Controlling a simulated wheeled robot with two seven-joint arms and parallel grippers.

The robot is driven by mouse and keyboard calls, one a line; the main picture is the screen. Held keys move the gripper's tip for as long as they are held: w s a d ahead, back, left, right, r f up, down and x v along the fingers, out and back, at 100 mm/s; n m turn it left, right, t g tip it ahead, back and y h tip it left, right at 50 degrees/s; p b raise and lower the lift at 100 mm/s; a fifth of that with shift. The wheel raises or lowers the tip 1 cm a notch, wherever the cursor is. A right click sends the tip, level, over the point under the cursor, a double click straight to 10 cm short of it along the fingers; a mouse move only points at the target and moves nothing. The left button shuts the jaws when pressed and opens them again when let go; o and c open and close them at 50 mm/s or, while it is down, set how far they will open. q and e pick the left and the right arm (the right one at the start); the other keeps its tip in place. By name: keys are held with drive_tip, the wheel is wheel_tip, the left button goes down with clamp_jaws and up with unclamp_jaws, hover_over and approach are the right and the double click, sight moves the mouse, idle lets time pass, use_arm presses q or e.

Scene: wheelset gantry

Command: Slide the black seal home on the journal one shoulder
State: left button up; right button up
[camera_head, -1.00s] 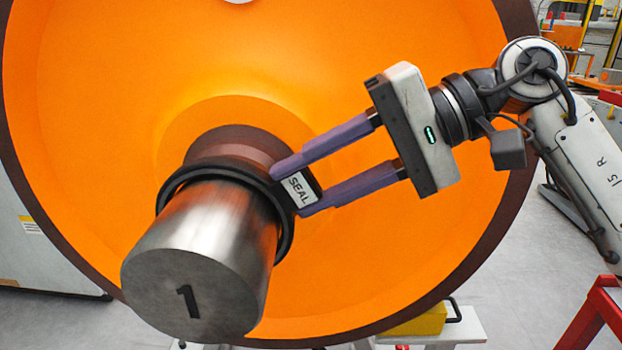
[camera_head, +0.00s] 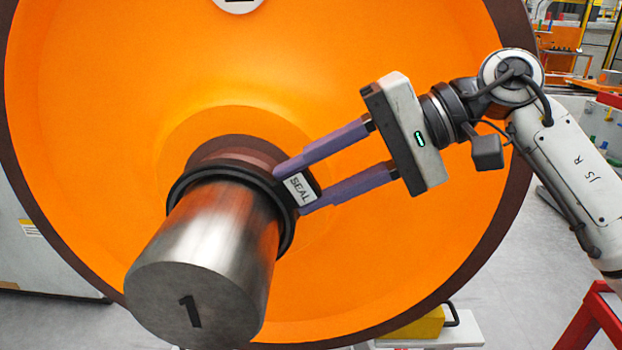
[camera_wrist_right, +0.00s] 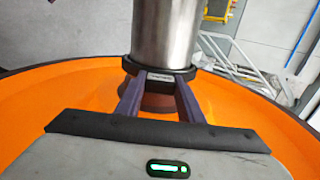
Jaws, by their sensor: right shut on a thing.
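The journal (camera_head: 215,255) is a bright steel cylinder marked 1, pointing toward me from the orange wheel (camera_head: 400,240). The black seal (camera_head: 286,235) is a ring around the journal near its inner end, close to the dark brown shoulder (camera_head: 235,150). I cannot tell whether the seal touches the shoulder. My right gripper (camera_head: 292,187) is shut on the seal's block labelled SEAL, with one purple finger on each side. In the right wrist view the fingers (camera_wrist_right: 158,82) hold the same block against the steel journal (camera_wrist_right: 163,35). My left gripper is not in view.
The wheel's dished face fills most of the head view behind the journal. A yellow block (camera_head: 415,324) with a handle lies on a white surface below the wheel. A red frame (camera_head: 595,325) stands at the lower right.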

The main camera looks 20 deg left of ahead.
drive_tip(key=shift+w+a+r+p, duration=0.1)
drive_tip(key=shift+w+a+p, duration=0.15)
drive_tip(key=shift+w+p, duration=0.5)
drive_tip(key=o, duration=1.2)
drive_tip(key=shift+w, duration=0.15)
drive_tip(key=v, duration=1)
drive_tip(key=shift+d, duration=0.15)
